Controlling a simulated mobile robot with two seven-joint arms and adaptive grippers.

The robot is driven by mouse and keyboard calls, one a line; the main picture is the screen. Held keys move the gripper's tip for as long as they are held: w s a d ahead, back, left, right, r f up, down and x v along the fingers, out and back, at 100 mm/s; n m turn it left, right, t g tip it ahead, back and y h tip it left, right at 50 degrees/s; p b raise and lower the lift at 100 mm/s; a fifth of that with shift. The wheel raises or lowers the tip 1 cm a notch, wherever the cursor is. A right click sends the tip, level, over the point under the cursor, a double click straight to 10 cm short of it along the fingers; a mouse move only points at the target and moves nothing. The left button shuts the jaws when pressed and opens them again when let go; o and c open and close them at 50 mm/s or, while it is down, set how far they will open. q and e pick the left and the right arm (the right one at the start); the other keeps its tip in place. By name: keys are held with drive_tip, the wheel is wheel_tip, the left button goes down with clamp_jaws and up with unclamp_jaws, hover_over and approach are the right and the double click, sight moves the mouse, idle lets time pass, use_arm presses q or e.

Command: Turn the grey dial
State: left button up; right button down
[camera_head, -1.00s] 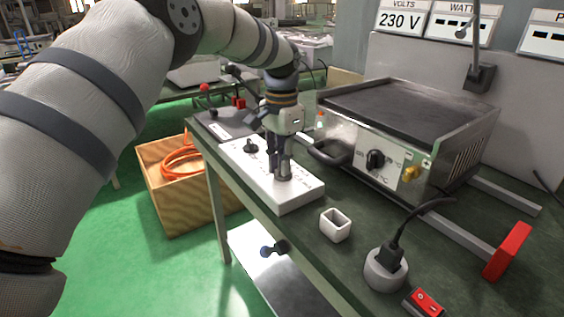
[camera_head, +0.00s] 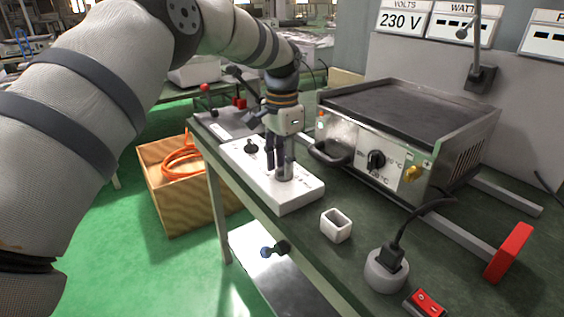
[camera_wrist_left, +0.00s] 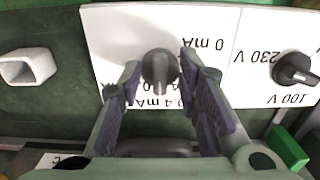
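The grey dial (camera_wrist_left: 160,70) sits on a white panel (camera_wrist_left: 120,28) marked in mA, with its ridge pointing roughly up and down in the left wrist view. In the head view the white panel (camera_head: 300,196) lies on the bench, and the dial (camera_head: 285,173) is partly hidden by the fingers. My left gripper (camera_head: 279,168) reaches down over it. In the left wrist view its fingers (camera_wrist_left: 158,88) are apart, one on each side of the dial, with gaps showing. My right gripper is not in view.
A black dial (camera_wrist_left: 294,68) marked in volts is on the same panel, also seen in the head view (camera_head: 251,147). A hotplate (camera_head: 400,125) with a handle stands behind. A white square cup (camera_head: 335,225), a plugged socket (camera_head: 386,268) and a red switch (camera_head: 427,302) are to the right.

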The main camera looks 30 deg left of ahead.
sight(282, 168)
use_arm(q)
wheel_tip(282, 168, up, 12)
idle(0.5)
idle(0.3)
